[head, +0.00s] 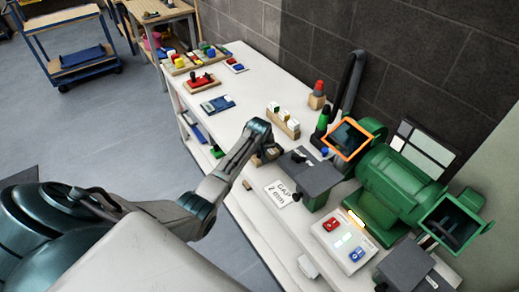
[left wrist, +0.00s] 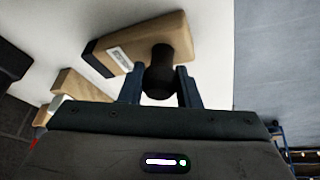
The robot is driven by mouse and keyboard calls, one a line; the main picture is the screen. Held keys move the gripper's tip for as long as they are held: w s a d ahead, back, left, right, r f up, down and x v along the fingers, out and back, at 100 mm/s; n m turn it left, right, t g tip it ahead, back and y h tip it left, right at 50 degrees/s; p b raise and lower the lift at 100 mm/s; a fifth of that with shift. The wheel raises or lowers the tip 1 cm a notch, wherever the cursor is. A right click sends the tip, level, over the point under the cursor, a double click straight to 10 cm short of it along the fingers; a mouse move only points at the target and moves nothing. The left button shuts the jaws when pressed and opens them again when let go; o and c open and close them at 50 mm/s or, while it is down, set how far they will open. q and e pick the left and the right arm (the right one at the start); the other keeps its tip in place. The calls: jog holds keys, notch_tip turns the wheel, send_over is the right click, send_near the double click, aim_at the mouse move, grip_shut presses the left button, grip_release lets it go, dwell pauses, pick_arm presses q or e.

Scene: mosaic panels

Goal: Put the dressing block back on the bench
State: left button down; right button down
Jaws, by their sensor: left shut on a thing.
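The dressing block (left wrist: 140,45) is a pale wooden block with a white label, a dark face at one end and a round black knob. In the left wrist view my left gripper (left wrist: 158,80) is shut on that knob. In the head view my left gripper (head: 262,150) and the block are over the bench (head: 240,112), left of the grinder's near tool rest. The arm hides much of the block there. I cannot tell whether the block touches the white bench top. My right gripper is not in view.
The green bench grinder (head: 390,190) stands to the right. A "GAP 2 mm" card (head: 279,193) and a switch box (head: 343,241) lie near it. A wooden rack (head: 283,121) and a red-topped block (head: 317,96) stand behind the gripper. Bare bench top lies farther left.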

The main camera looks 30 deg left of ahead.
pick_arm(q)
jog(key=shift+f, duration=0.1)
jog(key=c, duration=1)
grip_release()
